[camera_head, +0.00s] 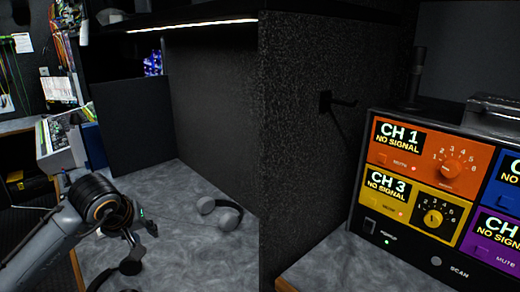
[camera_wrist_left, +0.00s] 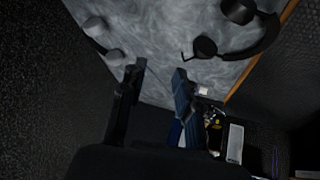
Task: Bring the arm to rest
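My left arm comes in from the lower left of the head view, and its gripper (camera_head: 143,228) is over the grey marbled desk (camera_head: 185,258). In the left wrist view the two fingers of the left gripper (camera_wrist_left: 160,88) stand apart with a gap between them, and nothing shows between the fingertips. The desk lies beyond them. My right gripper is in neither view.
Grey headphones (camera_head: 220,212) lie on the desk near the partition. A black headset (camera_head: 122,268) lies near the front edge and shows in the wrist view (camera_wrist_left: 240,38). A panel with CH 1 and CH 3 modules (camera_head: 430,185) stands at right. A dark partition wall (camera_head: 305,150) divides the desks.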

